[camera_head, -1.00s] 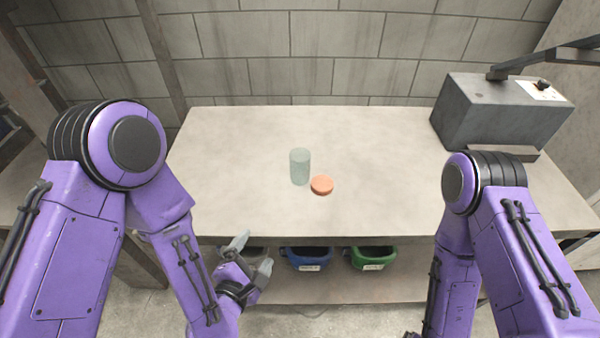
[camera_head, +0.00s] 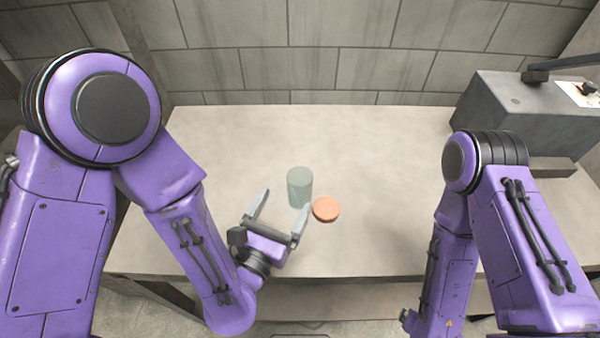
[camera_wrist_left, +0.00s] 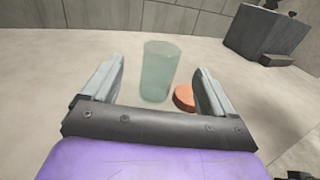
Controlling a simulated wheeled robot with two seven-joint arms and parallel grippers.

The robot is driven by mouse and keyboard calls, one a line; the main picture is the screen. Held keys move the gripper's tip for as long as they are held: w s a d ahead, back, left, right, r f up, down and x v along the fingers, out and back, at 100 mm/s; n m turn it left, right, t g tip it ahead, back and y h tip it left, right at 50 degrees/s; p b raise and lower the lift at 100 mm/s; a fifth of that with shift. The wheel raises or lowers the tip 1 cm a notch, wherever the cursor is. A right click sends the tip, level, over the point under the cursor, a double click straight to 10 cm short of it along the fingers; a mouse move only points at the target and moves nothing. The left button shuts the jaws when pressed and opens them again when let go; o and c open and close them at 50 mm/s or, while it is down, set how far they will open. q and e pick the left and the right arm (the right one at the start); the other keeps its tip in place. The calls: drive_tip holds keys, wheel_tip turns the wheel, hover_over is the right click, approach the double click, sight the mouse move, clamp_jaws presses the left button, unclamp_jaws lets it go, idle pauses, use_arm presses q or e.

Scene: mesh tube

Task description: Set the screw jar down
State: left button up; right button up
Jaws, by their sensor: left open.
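A pale green, see-through jar (camera_head: 300,187) stands upright on the table, near its middle. It also shows in the left wrist view (camera_wrist_left: 159,72), ahead of and between the fingers. An orange round lid (camera_head: 326,209) lies on the table just right of the jar; in the left wrist view the lid (camera_wrist_left: 185,97) is partly hidden by the right finger. My left gripper (camera_head: 279,212) is open and empty, in front of the jar and to its left, not touching it. My right arm comes in at the right; its gripper is not visible.
The grey table (camera_head: 390,160) is clear around the jar and lid. A dark grey box-shaped machine (camera_head: 525,115) stands at the table's back right. A block wall (camera_head: 330,50) is behind the table.

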sight(303, 170)
use_arm(q)
drive_tip(key=w+b, duration=0.1)
drive_tip(key=b, duration=0.2)
drive_tip(key=shift+w+d+f, duration=0.35)
drive_tip(key=shift+d+f, duration=0.05)
drive_tip(key=shift+w+d+r, duration=0.25)
drive_tip(key=shift+w+r, duration=0.25)
drive_tip(key=shift+r, duration=0.1)
drive_tip(key=p+x, duration=0.3)
drive_tip(key=x, duration=0.4)
drive_tip(key=shift+d, duration=0.15)
drive_tip(key=c, duration=1.5)
